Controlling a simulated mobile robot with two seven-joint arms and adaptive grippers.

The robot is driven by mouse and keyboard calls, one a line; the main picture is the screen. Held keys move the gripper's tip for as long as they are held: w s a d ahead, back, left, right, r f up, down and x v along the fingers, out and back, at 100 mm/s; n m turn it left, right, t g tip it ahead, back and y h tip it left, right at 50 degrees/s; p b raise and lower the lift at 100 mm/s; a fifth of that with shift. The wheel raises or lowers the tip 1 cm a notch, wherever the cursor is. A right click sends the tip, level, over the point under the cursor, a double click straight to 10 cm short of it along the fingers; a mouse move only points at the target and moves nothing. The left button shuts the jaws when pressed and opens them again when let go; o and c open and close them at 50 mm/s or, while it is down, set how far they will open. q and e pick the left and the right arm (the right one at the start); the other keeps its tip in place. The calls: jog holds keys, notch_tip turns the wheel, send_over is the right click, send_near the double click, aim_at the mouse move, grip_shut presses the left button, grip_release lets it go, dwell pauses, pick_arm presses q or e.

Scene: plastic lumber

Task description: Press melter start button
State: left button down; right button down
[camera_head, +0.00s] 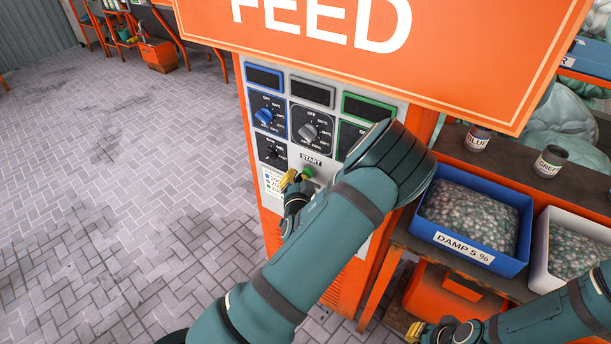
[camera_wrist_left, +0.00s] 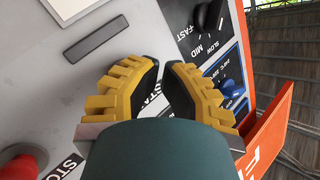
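A control panel (camera_head: 335,98) on an orange cabinet has a START label (camera_head: 311,160) with a round green button (camera_head: 308,172) just below it. My left gripper (camera_head: 291,180) has its yellow fingertips just left of the green button in the head view; whether they touch it or the panel I cannot tell. In the left wrist view the left gripper (camera_wrist_left: 161,75) has its fingers drawn close together with a narrow gap and nothing held. Part of the START label (camera_wrist_left: 153,95) shows between them, and the green button is hidden there. My right gripper (camera_head: 416,332) is partly visible at the bottom right.
Dark knobs and a blue knob (camera_head: 264,116) sit above the START label. A red button (camera_wrist_left: 20,164) is at the wrist view's lower left. A large orange FEED sign (camera_head: 450,60) overhangs the panel. A blue bin (camera_head: 470,253) stands right. The floor at left is open.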

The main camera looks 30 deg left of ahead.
pick_arm(q)
jog(key=shift+w, duration=0.25)
dwell(0.4)
jog(key=shift+s, duration=0.9)
jog(key=s, duration=0.3)
jog(key=s+b, duration=0.1)
jog(key=s, duration=0.1)
jog(key=shift+a, duration=0.25)
dwell(0.7)
